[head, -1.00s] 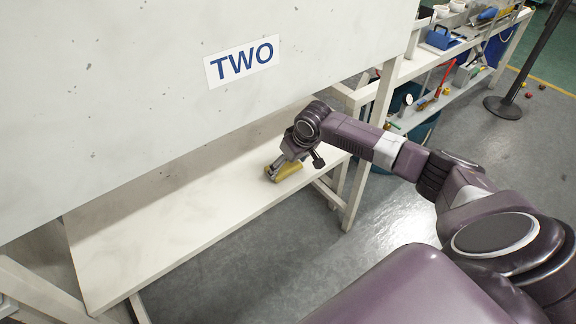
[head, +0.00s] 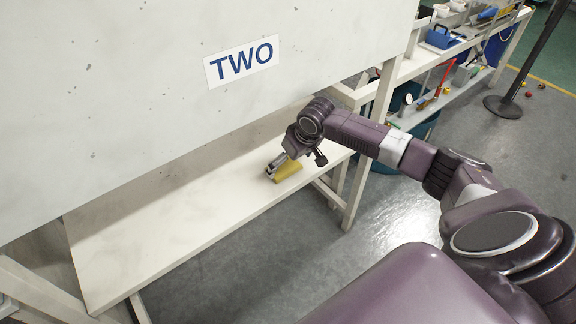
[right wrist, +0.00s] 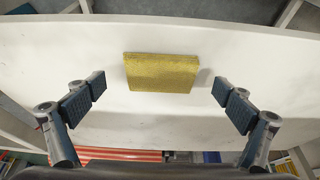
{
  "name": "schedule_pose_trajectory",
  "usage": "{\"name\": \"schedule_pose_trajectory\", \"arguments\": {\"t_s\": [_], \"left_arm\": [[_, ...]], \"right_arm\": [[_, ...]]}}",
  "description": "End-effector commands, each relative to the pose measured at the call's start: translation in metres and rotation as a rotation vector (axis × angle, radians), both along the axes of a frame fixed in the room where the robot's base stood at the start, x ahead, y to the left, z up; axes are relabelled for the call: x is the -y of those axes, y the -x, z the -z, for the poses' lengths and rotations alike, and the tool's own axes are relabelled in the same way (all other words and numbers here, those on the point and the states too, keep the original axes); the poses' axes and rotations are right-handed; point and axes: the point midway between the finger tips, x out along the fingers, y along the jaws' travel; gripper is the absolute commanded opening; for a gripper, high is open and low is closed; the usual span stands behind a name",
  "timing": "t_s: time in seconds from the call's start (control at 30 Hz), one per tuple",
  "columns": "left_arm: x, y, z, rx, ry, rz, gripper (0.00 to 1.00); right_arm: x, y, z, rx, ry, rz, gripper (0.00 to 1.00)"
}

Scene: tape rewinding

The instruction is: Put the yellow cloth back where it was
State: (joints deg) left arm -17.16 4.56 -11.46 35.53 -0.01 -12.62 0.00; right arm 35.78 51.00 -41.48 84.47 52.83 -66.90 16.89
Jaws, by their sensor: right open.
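The yellow cloth (head: 287,171) lies on the white table (head: 180,215) near its right end, below the panel marked TWO. It looks like a flat, folded yellow block in the right wrist view (right wrist: 161,72). My right gripper (head: 277,170) is at the cloth, just above the table in the head view. In the right wrist view the right gripper (right wrist: 158,95) is open, with one finger on each side and a clear gap to the cloth. My left gripper is not in view.
A large white panel with a TWO sign (head: 242,61) stands over the back of the table. The table's left part is bare. A shelf unit (head: 440,68) with tools stands at the back right, and a black post (head: 503,107) stands on the floor.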

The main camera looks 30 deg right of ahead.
Motion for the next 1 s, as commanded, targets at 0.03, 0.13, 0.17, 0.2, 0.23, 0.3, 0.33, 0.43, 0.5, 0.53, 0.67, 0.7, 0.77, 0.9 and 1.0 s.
{"name": "schedule_pose_trajectory", "arguments": {"t_s": [0.03,0.13,0.17,0.2,0.23,0.3,0.33,0.43,0.5,0.53,0.67,0.7,0.77,0.9,1.0], "left_arm": [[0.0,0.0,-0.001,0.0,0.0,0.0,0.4],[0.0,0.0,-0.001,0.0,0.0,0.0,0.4],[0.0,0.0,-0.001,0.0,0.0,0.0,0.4],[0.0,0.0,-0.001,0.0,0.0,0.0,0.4],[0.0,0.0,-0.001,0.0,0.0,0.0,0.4],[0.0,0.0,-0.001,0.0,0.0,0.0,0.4],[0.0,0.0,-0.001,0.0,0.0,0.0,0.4],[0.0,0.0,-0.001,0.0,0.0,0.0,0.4],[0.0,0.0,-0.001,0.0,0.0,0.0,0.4],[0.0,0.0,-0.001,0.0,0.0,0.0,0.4],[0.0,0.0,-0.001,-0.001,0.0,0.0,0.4],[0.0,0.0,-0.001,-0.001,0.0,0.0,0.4],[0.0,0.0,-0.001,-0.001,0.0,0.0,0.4],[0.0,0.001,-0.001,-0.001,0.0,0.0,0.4],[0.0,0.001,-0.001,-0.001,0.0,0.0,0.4]], "right_arm": [[0.001,0.004,-0.009,0.001,0.002,-0.002,0.96],[0.002,0.011,-0.029,0.003,0.002,-0.001,0.96],[0.002,0.014,-0.035,0.001,0.004,-0.002,0.96],[0.002,0.017,-0.043,0.002,0.003,-0.003,0.96],[0.002,0.019,-0.049,0.002,0.003,-0.002,0.96],[0.002,0.025,-0.061,0.002,0.003,-0.002,0.96],[0.003,0.027,-0.065,0.001,0.004,-0.002,0.96],[0.003,0.032,-0.078,0.001,0.002,-0.001,0.96],[0.003,0.034,-0.084,0.001,0.001,-0.001,0.96],[0.003,0.035,-0.086,0.0,0.001,-0.001,0.96],[0.002,0.037,-0.09,0.0,0.0,-0.001,0.96],[0.002,0.037,-0.09,0.0,0.0,-0.001,0.96],[0.002,0.037,-0.09,-0.001,0.0,-0.001,0.96],[0.002,0.037,-0.09,0.0,0.0,-0.001,0.96],[0.002,0.037,-0.09,0.0,0.0,-0.001,0.96]]}}
